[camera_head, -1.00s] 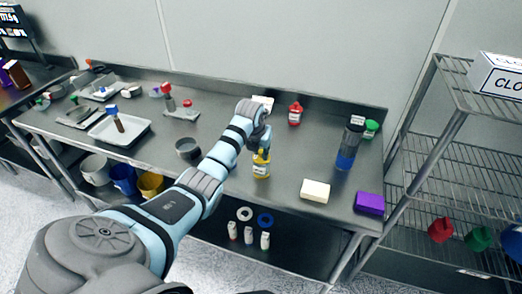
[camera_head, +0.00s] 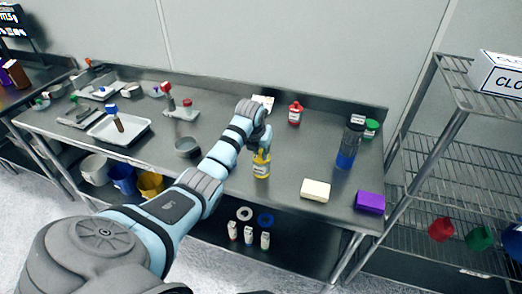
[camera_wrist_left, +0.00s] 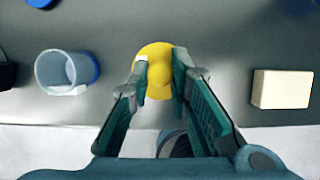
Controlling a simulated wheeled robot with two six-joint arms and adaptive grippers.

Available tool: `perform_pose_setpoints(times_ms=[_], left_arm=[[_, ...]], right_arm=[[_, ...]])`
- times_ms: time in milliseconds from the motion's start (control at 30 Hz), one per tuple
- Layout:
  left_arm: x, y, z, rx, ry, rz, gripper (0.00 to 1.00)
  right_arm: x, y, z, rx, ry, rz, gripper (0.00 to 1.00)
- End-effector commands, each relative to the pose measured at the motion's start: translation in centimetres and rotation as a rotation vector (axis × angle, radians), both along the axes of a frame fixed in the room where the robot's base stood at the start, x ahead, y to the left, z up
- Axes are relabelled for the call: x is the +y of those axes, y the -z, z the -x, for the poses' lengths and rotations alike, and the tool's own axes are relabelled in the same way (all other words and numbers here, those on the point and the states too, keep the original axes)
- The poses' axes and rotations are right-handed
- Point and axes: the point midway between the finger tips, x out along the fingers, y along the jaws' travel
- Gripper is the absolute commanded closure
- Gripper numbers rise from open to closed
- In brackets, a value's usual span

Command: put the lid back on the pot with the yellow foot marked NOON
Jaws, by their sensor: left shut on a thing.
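My left gripper (camera_head: 263,145) reaches over the front half of the steel table. It is shut on a small yellow bottle-shaped thing (camera_head: 261,167) with a white label, which looks upright near the front edge. In the left wrist view both fingers of my gripper (camera_wrist_left: 160,72) flank the yellow thing (camera_wrist_left: 153,58). I cannot tell whether it touches the table. Its label is too small to read, and I cannot make out NOON anywhere. I cannot pick out a separate lid or a pot with a yellow foot. My right gripper is out of view.
A dark open cup (camera_head: 187,148) stands left of the gripper. A cream block (camera_head: 315,190) and a purple block (camera_head: 370,202) lie to the right. A blue-based pot (camera_head: 346,158), a red bottle (camera_head: 295,115) and a green one (camera_head: 371,128) stand farther off. A wire rack (camera_head: 455,155) is at right.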

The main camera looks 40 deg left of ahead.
Motion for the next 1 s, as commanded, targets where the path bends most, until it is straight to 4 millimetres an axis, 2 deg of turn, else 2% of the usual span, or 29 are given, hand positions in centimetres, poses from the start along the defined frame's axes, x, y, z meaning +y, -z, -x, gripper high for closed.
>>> perform_pose_setpoints(times_ms=[333, 367, 467, 500, 700, 833, 1000], left_arm=[[-0.02, 0.04, 0.00, 0.000, 0.000, 0.000, 0.95], [-0.02, 0.04, 0.00, 0.000, 0.000, 0.000, 0.77], [-0.02, 0.04, 0.00, 0.000, 0.000, 0.000, 0.61], [-0.02, 0.04, 0.00, 0.000, 0.000, 0.000, 0.59], [-0.02, 0.04, 0.00, 0.000, 0.000, 0.000, 0.59], [-0.02, 0.04, 0.01, 0.000, 0.000, 0.000, 0.39], [-0.02, 0.04, 0.00, 0.000, 0.000, 0.000, 0.39]], right_arm=[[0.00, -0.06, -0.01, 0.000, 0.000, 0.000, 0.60], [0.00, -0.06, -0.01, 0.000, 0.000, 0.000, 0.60], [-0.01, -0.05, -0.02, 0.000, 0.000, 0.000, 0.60], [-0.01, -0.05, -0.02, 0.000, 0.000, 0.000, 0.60], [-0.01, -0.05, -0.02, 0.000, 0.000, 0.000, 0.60], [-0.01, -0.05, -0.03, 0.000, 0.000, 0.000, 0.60], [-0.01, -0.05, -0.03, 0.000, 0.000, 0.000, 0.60]])
